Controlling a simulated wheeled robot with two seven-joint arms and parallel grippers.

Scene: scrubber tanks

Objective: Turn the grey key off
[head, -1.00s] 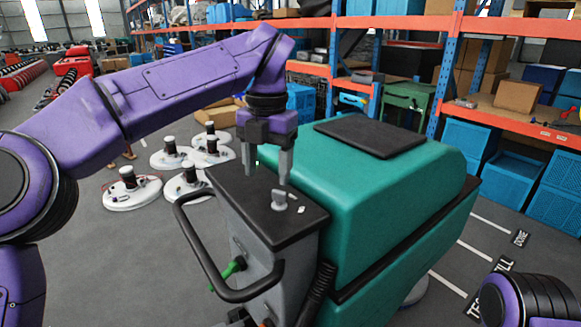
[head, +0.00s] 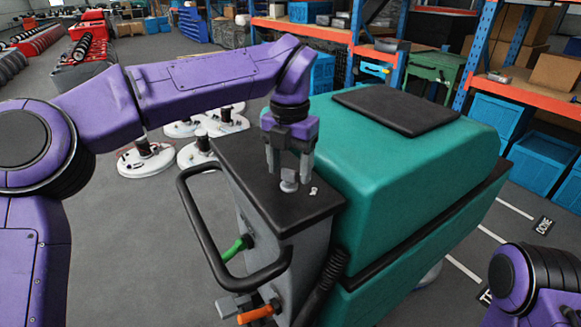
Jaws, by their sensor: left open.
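The grey key (head: 289,180) stands on the black top panel (head: 258,187) of the green floor scrubber (head: 410,170). My left gripper (head: 289,172) points down over the panel with its two fingers apart. The fingertips are at the key, one to each side of it in the picture; I cannot tell whether they touch it. A small pale piece (head: 314,191) lies on the panel just right of the key. My right gripper is not in view; only part of my right arm shows at the bottom right.
The scrubber's black loop handle (head: 195,225) sticks out to the left, with a green lever (head: 238,247) and an orange-gripped lever (head: 256,314) below. White round machines (head: 146,158) stand behind. Shelving with blue crates (head: 500,140) lines the right.

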